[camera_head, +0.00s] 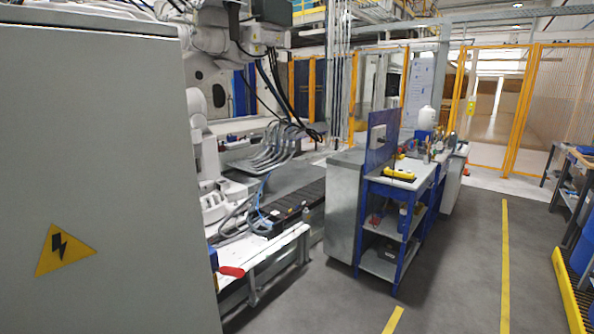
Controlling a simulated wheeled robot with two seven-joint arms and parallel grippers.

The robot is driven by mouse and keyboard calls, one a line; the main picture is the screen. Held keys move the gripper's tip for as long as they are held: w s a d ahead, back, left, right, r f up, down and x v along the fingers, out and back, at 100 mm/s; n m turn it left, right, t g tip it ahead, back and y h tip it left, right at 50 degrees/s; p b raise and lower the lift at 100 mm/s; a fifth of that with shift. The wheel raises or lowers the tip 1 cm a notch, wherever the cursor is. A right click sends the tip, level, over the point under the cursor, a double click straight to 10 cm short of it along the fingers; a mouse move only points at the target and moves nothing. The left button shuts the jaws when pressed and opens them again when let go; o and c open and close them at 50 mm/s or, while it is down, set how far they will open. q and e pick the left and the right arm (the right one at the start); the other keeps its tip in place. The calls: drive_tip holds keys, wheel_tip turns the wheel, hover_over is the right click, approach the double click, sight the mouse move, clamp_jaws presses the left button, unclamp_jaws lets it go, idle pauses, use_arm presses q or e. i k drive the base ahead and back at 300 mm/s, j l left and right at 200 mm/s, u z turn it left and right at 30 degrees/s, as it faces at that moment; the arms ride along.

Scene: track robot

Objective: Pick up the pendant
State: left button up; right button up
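No object stands out clearly as the pendant at this distance. A small yellow, long object with dark spots (399,174) lies on top of the blue workbench (372,187). A small pale box-like device (378,137) is on the bench's upright blue panel (376,153). I cannot tell whether either is the pendant. Neither of my grippers is in view.
A large grey cabinet (90,130) with a yellow warning triangle (64,250) fills the left. Behind it stand white machinery and a white table (262,250). Open grey floor (450,270) with yellow lines lies right of the bench. A yellow-edged platform (568,290) is far right.

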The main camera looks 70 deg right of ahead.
sight(402, 174)
drive_tip(key=z, duration=3.1)
drive_tip(key=i+l+z, duration=0.1)
drive_tip(key=i+z, duration=0.4)
drive_tip(key=i, duration=1)
